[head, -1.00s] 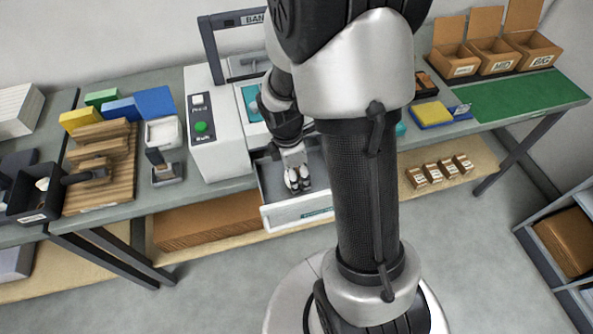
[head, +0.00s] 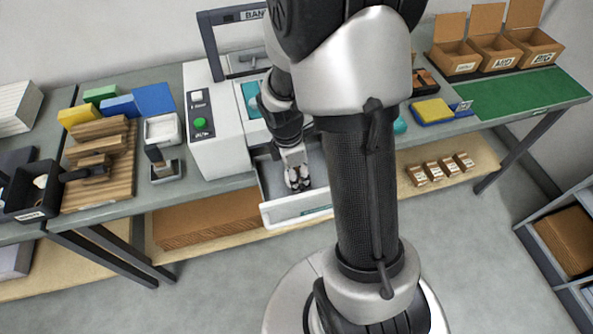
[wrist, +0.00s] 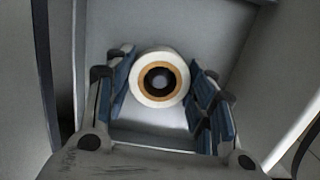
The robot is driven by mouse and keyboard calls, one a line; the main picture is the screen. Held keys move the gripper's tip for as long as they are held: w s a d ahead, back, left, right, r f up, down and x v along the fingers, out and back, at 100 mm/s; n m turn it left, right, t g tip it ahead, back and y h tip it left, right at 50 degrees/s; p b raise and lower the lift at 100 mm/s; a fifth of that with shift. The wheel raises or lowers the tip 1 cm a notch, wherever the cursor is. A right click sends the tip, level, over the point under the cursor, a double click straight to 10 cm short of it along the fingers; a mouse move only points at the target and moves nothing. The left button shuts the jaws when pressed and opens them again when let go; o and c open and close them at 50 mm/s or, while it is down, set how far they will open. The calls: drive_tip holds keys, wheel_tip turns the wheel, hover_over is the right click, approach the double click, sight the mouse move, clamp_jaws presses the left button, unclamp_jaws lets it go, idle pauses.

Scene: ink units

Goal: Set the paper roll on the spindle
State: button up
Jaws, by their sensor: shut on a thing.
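The paper roll (wrist: 160,57) shows in the wrist view as a white ring with a brown core and a dark centre hole, seen end-on. My gripper (wrist: 161,82) has its blue-padded fingers on both sides of the roll and is shut on it. In the head view my gripper (head: 298,180) points down into the open grey drawer (head: 300,209) of the banding machine (head: 218,135). The roll is hard to make out there. I cannot tell whether the spindle is inside the roll's dark hole.
Drawer walls stand close around my gripper. To the left are a wooden slatted block (head: 102,165) and a black bin (head: 38,195). To the right are a green mat (head: 515,93), cardboard boxes (head: 455,61) and small cartons (head: 432,171) on the lower shelf.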

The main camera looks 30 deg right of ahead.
drive_tip(key=o, duration=0.8)
drive_tip(key=shift+r, duration=0.1)
wheel_tip(320, 180, up, 11)
drive_tip(key=a+p, duration=0.1)
drive_tip(key=p, duration=0.9)
drive_tip(key=shift+w+a, duration=0.15)
drive_tip(key=shift+w, duration=0.05)
drive_tip(key=s+a+r+m+t, duration=0.1)
drive_tip(key=s+a+r+m, duration=0.1)
drive_tip(key=r+m, duration=0.35)
drive_tip(key=s+a+r+m+t, duration=0.1)
drive_tip(key=s+a+r+m, duration=0.1)
drive_tip(key=r, duration=0.6)
drive_tip(key=s+a+r+m+t+b, duration=0.1)
drive_tip(key=s+a+r+m, duration=0.1)
drive_tip(key=s, duration=0.3)
drive_tip(key=s+a+r+m+t+y, duration=0.1)
drive_tip(key=s+a+r+m+t, duration=0.1)
drive_tip(key=s+r+m, duration=0.3)
drive_tip(key=shift+a+b, duration=0.35)
drive_tip(key=shift+a, duration=0.45)
